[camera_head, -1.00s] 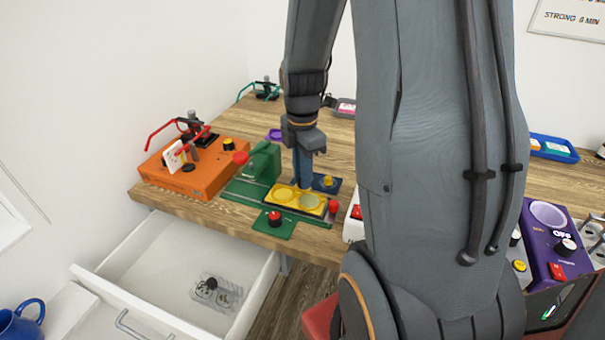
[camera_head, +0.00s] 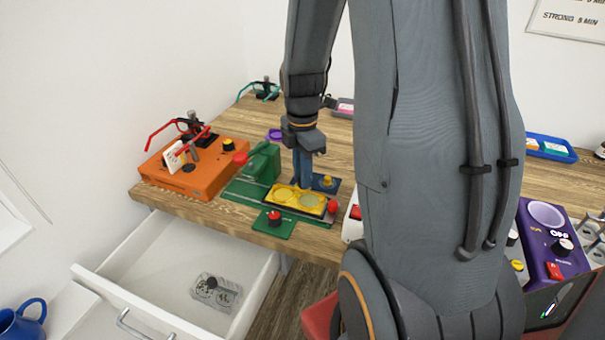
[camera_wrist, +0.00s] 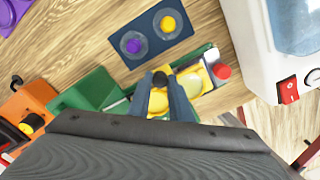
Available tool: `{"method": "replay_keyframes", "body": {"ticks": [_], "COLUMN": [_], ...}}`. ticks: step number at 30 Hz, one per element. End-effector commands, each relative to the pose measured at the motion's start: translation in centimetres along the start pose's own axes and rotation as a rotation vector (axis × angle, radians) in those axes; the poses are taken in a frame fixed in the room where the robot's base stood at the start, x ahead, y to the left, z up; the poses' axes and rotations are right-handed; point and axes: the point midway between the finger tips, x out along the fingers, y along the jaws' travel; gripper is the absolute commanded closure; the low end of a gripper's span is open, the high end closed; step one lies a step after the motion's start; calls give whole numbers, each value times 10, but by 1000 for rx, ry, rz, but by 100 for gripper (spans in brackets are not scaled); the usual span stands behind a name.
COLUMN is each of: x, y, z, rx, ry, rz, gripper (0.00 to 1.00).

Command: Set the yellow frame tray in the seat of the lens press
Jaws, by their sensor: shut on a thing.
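The yellow frame tray (camera_head: 284,196), with two round openings, lies level at the green lens press (camera_head: 262,165). A dark strip shows along its front edge. I cannot tell whether it rests fully in the seat or sits slightly above it. My gripper (camera_head: 302,183) points down over the tray's back side and is shut on it. In the wrist view my gripper (camera_wrist: 161,84) has a dark knob between its fingers, and part of the yellow tray (camera_wrist: 191,84) shows to their right. The green press (camera_wrist: 97,90) is at left.
A blue plate (camera_wrist: 150,48) with purple and yellow knobs lies just behind the tray. A red knob (camera_head: 333,207) stands at the tray's right and another red knob (camera_head: 274,217) in front. An orange device (camera_head: 190,172) is at left. An open drawer (camera_head: 150,275) is below the table edge.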

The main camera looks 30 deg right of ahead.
Motion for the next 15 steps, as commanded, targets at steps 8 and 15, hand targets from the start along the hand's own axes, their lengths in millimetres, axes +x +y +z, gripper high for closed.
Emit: {"method": "replay_keyframes", "body": {"ticks": [8,15], "x": [3,5], "y": [0,0], "z": [0,0], "rx": [0,0], "ry": [0,0], "rz": [-1,0], "gripper": [100,71]}}
